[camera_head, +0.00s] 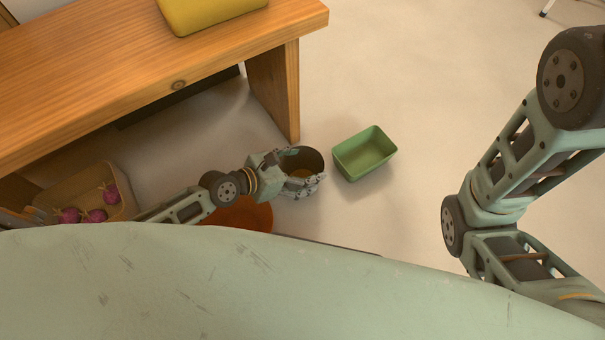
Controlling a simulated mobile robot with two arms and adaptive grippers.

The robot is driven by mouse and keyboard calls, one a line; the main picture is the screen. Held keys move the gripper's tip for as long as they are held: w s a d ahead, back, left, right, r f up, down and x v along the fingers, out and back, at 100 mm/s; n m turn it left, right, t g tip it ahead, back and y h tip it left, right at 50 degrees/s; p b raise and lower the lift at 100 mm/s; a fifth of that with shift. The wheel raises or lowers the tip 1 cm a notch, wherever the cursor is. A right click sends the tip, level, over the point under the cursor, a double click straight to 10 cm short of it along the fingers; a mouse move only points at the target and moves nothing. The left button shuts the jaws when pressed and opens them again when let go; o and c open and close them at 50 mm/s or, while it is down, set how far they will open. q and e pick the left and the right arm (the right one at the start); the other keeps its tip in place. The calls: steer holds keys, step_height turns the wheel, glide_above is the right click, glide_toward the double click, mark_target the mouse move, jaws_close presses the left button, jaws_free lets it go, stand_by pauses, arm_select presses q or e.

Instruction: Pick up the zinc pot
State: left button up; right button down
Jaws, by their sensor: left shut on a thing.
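The zinc pot (302,158) is a round grey container with a dark inside, seen from above near the foot of the wooden bench. My left gripper (301,182) is at the pot's near side and is shut on it. The fingers cover part of its near rim. I cannot tell whether the pot rests on the floor or is raised. My right arm shows at the right edge, but its gripper is out of view.
A green rectangular tub (365,153) stands on the floor just right of the pot. An orange round thing (240,214) lies below my left arm. A tan basket (122,187) with several purple-pink items is at left. The wooden bench (120,70) carries a yellow object (207,12). Floor at right is clear.

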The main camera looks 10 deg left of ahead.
arm_select(q)
steer(key=c, duration=0.6)
steer(key=shift+c, duration=0.2)
